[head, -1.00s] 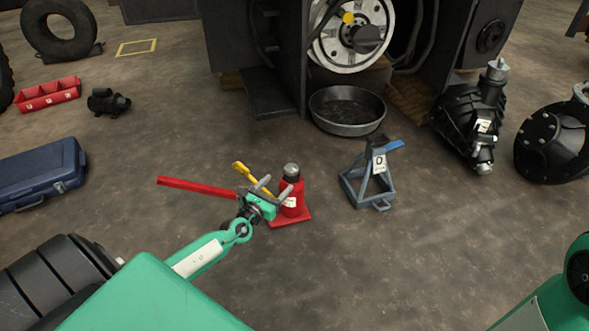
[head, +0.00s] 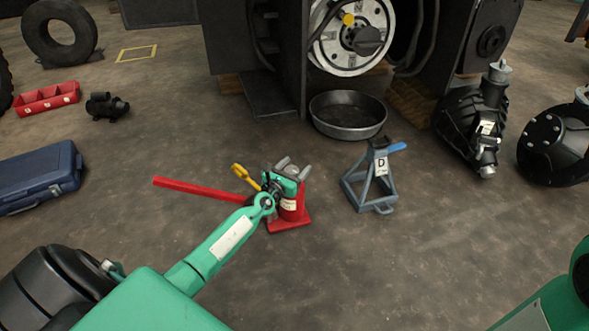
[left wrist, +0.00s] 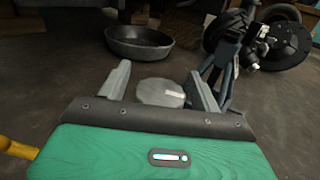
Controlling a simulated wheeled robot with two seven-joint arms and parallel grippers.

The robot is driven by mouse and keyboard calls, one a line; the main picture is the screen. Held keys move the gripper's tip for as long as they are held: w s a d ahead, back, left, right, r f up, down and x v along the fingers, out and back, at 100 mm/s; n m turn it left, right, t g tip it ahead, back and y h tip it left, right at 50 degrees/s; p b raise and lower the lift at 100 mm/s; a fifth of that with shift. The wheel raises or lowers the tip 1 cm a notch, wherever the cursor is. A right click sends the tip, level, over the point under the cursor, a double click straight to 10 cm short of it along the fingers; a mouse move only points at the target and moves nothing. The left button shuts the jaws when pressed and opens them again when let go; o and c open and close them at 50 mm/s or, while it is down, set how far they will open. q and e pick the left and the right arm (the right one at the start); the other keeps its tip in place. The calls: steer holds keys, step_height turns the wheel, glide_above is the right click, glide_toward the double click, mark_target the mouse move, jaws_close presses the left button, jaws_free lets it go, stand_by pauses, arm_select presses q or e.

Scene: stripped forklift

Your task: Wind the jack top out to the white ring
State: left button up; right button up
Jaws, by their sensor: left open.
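The red bottle jack (head: 290,208) stands upright on its red base plate on the floor, with a long red handle (head: 203,188) reaching out to the left. Its grey round top (left wrist: 160,93) shows between my fingers in the left wrist view. My left gripper (head: 290,166) is open at the jack's head, with one finger on each side of the top; I cannot tell whether they touch it. It hides much of the upper jack in the head view. No white ring can be made out. My right gripper is not in view.
A yellow-handled tool (head: 245,177) is close behind the jack on the left. A grey-blue axle stand (head: 368,183) stands to the right. A round drain pan (head: 347,113) lies behind, below the forklift. The floor in front is clear.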

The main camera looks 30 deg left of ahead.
arm_select(q)
steer(key=c, duration=1)
